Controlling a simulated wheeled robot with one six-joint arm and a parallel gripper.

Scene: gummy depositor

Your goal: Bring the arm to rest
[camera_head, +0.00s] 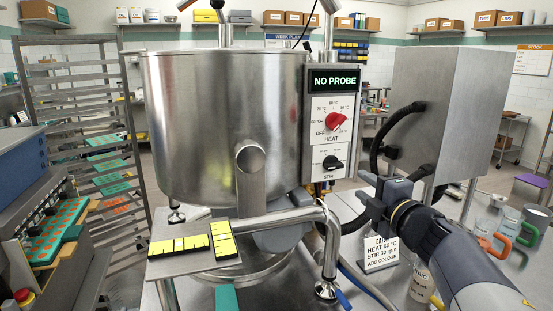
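My arm (465,265) enters from the lower right and reaches up and left to a yellow ring at the wrist. My dark gripper (369,192) is in front of the steel control box, right of the steel kettle (200,130) and below the control panel (331,125). The fingers are small and dark against dark cables, so their gap is unclear. I see nothing clearly held. The panel's display reads "NO PROBE", above a red HEAT knob (336,122) and a black STIR knob (331,162).
A card (380,253) reading "HEAT 60 °C, STIR 30 rpm, ADD COLOUR" stands below my gripper. A steel pipe rail (285,217) and yellow-marked plate (180,262) are in front of the kettle. Orange-handled (526,236) items stand at right. A tray rack (105,150) is at left.

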